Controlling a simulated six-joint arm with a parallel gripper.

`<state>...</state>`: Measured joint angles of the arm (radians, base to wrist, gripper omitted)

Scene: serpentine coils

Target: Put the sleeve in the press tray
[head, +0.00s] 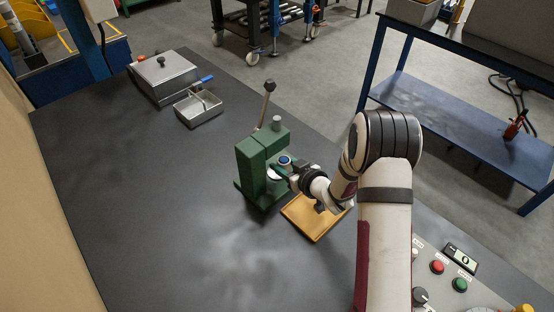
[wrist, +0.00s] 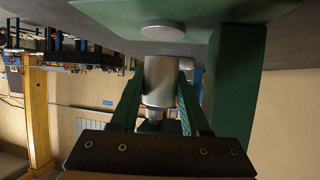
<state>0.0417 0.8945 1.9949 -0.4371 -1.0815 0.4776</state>
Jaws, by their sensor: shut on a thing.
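My gripper (wrist: 160,88) is shut on a silver cylinder, which I take for the sleeve (wrist: 160,78). Its two green fingers close on either side of it. In the head view my gripper (head: 276,172) reaches into the front of the green press (head: 252,162), and the sleeve is mostly hidden there. In the wrist view the sleeve is close to a pale round disc (wrist: 162,30) on the press's green base; I cannot tell if they touch. The press tray, a tan shallow tray (head: 316,232), lies beside the press, below my wrist, partly covered by my arm.
The press has a black-knobbed lever (head: 265,103) standing up. A green column (wrist: 235,90) stands close at the right of my fingers in the wrist view. A lidded metal box (head: 165,75) and a small metal basket (head: 198,108) are farther back. The table's left part is clear.

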